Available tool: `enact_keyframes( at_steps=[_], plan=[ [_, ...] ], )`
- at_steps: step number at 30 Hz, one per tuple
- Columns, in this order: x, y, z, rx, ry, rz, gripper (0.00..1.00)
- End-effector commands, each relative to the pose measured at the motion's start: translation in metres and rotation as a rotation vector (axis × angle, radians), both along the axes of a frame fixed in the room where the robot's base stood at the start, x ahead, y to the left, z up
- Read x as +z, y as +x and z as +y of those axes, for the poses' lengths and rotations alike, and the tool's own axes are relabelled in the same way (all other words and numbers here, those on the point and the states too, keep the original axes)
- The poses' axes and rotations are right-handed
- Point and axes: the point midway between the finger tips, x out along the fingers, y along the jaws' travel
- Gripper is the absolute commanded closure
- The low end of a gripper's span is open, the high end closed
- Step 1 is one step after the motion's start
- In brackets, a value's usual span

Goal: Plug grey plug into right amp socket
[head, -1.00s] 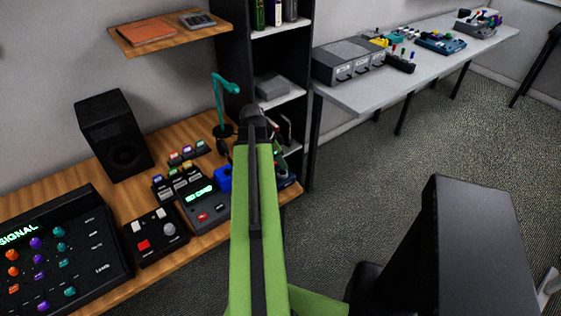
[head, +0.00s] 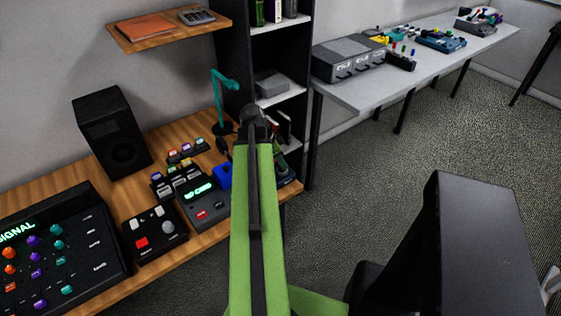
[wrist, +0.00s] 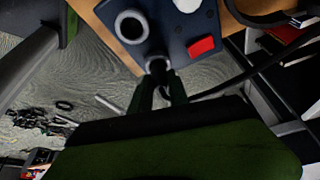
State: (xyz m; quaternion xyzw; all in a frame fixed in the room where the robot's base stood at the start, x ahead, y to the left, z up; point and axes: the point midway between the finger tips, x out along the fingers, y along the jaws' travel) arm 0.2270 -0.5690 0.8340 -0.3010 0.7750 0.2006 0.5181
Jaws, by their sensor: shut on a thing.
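In the wrist view my gripper (wrist: 160,88) is shut on a small grey plug (wrist: 157,65), with its tips at the near edge of a dark blue box (wrist: 175,42). I take this box to be the amp. It carries a pale ring-shaped knob (wrist: 131,27) and a red patch (wrist: 201,46). The plug's front end is at the box edge; I cannot tell whether it is inside a socket. The right socket is not clearly visible. In the head view my green arm hides the gripper and plug.
A dark cable (wrist: 245,75) runs right from near the fingers. In the head view, a wooden desk (head: 170,255) holds a speaker (head: 112,130), a mixer (head: 55,250) and small devices. A black shelf (head: 300,60) stands behind my arm. A white table (head: 365,95) stands farther right.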

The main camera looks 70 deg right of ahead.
Motion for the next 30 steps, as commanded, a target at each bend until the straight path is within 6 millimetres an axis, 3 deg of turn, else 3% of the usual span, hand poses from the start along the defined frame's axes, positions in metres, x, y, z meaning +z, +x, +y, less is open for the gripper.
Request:
enact_keyframes(
  at_steps=[9,10,15,22,27,30],
  plan=[
    [-0.0009,0.0,0.0,0.0,0.0,0.0,1.0],
    [-0.0009,0.0,0.0,0.0,0.0,0.0,0.78],
    [-0.0009,0.0,0.0,0.0,0.0,0.0,0.55],
    [-0.0009,0.0,0.0,0.0,0.0,0.0,0.53],
    [-0.001,-0.0001,0.0,0.0,0.0,0.0,0.32],
    [-0.001,-0.0001,-0.0001,0.0,0.0,0.0,0.32]
  ],
)
